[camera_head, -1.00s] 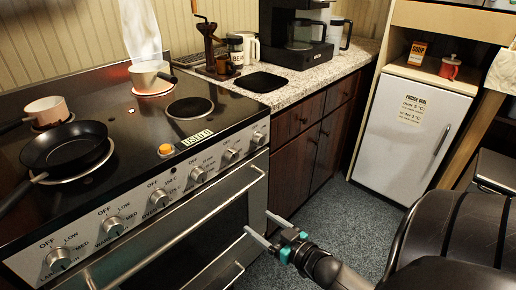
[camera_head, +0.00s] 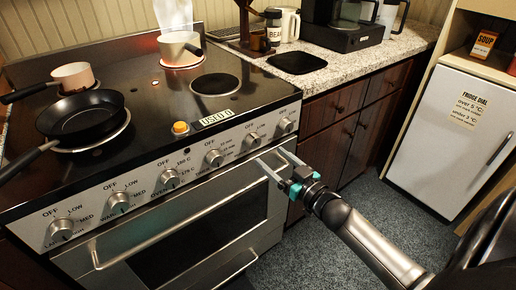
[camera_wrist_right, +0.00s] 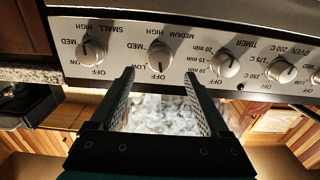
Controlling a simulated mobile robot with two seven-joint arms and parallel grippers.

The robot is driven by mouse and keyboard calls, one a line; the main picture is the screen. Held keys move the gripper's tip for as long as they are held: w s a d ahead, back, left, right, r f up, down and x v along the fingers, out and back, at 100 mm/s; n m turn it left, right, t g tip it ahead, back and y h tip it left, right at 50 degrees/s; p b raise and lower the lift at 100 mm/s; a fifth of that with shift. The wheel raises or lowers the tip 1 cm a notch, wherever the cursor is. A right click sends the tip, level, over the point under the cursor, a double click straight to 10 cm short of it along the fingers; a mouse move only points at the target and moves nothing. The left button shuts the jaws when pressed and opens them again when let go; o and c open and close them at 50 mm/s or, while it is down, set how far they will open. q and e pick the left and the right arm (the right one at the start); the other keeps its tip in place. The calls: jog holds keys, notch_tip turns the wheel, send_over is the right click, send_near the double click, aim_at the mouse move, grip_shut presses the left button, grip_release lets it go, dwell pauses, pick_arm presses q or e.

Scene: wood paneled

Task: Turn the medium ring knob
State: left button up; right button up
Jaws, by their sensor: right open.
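The medium ring knob (camera_head: 252,141) is a round, pale metal knob on the stove's front panel. In the right wrist view the panel appears upside down, and the knob (camera_wrist_right: 159,57) sits under the MEDIUM label, just beyond the gap between my fingers. My right gripper (camera_head: 272,159) is open and empty, in front of the panel and slightly below the knob. Its two fingers (camera_wrist_right: 160,82) point toward the panel and appear apart from the knob. My left gripper is not in view.
The small ring knob (camera_head: 285,125) and timer knob (camera_head: 213,158) flank the medium knob. The oven handle (camera_head: 180,215) runs below the panel. A dark pan (camera_head: 82,116) and two pots, one steaming (camera_head: 180,45), stand on the stove top. A white fridge (camera_head: 455,130) is at right.

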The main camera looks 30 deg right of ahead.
aim_at(257, 145)
jog(key=w+b, duration=0.1)
jog(key=w, duration=0.5)
jog(key=shift+a, duration=0.15)
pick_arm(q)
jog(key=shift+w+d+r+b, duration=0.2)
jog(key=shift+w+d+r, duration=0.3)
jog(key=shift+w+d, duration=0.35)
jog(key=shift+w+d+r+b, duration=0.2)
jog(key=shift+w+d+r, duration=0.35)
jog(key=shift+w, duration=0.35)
pick_arm(e)
jog(key=shift+w+a, duration=0.1)
jog(key=shift+w, duration=0.55)
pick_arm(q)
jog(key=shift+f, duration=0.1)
pick_arm(e)
jog(key=shift+c, duration=0.3)
grip_shut()
